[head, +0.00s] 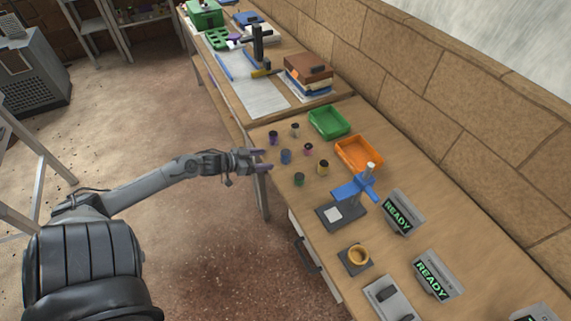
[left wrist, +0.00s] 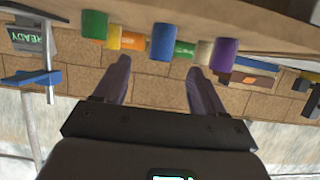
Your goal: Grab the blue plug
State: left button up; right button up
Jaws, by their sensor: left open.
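The blue plug (head: 285,157) stands upright on the wooden table near its left edge, among several other plugs. My left gripper (head: 262,161) is open and empty at the table's left edge, with its fingers pointing toward the blue plug and a small gap between them. In the left wrist view, which is upside down, the blue plug (left wrist: 163,42) appears between and beyond the two spread fingers (left wrist: 161,70). My right gripper is in neither view.
Behind are a green tray (head: 343,131) and an orange tray (head: 375,165). A blue-armed stand (head: 352,188) is nearer.

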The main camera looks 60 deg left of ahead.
aim_at(286, 156)
pick_arm(q)
jog(key=b+x, duration=0.1)
jog(key=x, duration=0.4)
jog(key=shift+w+f, duration=0.15)
jog(key=shift+f, duration=0.05)
jog(key=shift+r+b+x, duration=0.15)
jog(key=shift+b+x, duration=0.5)
jog(key=shift+x, duration=0.65)
jog(key=shift+r+b+x, duration=0.1)
jog(key=shift+b+x, duration=0.55)
jog(key=shift+x, duration=0.65)
jog(key=shift+w+a, duration=0.1)
jog(key=shift+a, duration=0.1)
jog(key=c, duration=1)
jog(key=shift+r, duration=0.15)
jog(key=shift+c, duration=0.2)
